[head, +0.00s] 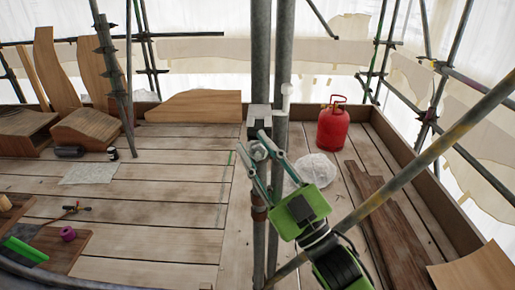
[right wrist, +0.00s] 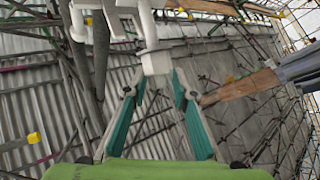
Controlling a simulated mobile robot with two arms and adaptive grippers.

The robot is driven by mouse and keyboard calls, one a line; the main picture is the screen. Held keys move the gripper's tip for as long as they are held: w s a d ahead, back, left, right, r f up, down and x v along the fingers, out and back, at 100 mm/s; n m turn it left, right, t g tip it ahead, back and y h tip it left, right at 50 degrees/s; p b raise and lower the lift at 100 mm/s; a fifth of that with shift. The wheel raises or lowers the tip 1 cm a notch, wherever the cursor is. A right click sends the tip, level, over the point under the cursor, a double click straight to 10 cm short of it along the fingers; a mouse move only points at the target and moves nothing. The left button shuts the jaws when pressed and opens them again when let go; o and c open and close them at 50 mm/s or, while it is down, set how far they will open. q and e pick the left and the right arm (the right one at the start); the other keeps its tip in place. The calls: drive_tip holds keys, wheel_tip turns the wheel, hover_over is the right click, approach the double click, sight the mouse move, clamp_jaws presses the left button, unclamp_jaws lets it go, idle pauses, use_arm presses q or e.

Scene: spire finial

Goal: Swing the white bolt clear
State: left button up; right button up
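A pale coupler (head: 259,117) is clamped on the grey upright poles in the middle of the head view. The white bolt shows in the right wrist view as a pale shaft with a blocky end (right wrist: 155,60). In the head view a pale nut-like end (head: 258,151) shows just below the coupler. My right gripper (head: 254,154) reaches up from the lower right, its teal fingers spread on either side of this end. In the right wrist view the fingertips (right wrist: 157,86) are apart, with a gap beside the bolt's end; contact is unclear. My left gripper is not in view.
A red gas bottle (head: 332,128) and a crumpled white bag (head: 314,168) stand to the right. A diagonal scaffold tube (head: 400,203) crosses near my right arm. Wooden pieces (head: 88,129) and tools lie on the left. The middle planks are mostly clear.

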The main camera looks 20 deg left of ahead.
drive_tip(key=shift+w, duration=0.25)
drive_tip(key=shift+d, duration=0.15)
drive_tip(key=v, duration=1.2)
drive_tip(key=shift+f, duration=0.15)
